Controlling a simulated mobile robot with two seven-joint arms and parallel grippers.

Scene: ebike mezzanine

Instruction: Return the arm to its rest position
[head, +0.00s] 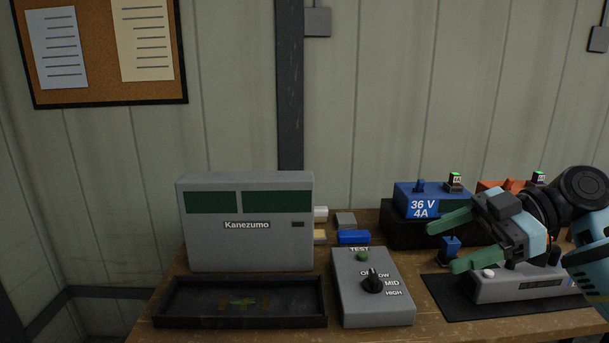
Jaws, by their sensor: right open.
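My right arm comes in from the right edge. Its gripper (442,247) points left over the right part of the bench, with its two green fingers spread apart. A small blue plug-like piece (450,244) shows between the fingers in the picture; I cannot tell whether it touches them. Below and behind the gripper is a grey device (520,287) on a black mat (455,303), partly covered by the gripper. My left gripper is not in view.
A blue 36 V 4A box (408,199) stands behind the gripper, with an orange box (496,185) to its right. A grey test box (372,303) with a dial, a Kanezumo cabinet (250,250) and a black tray (180,322) fill the left of the wooden bench (430,331).

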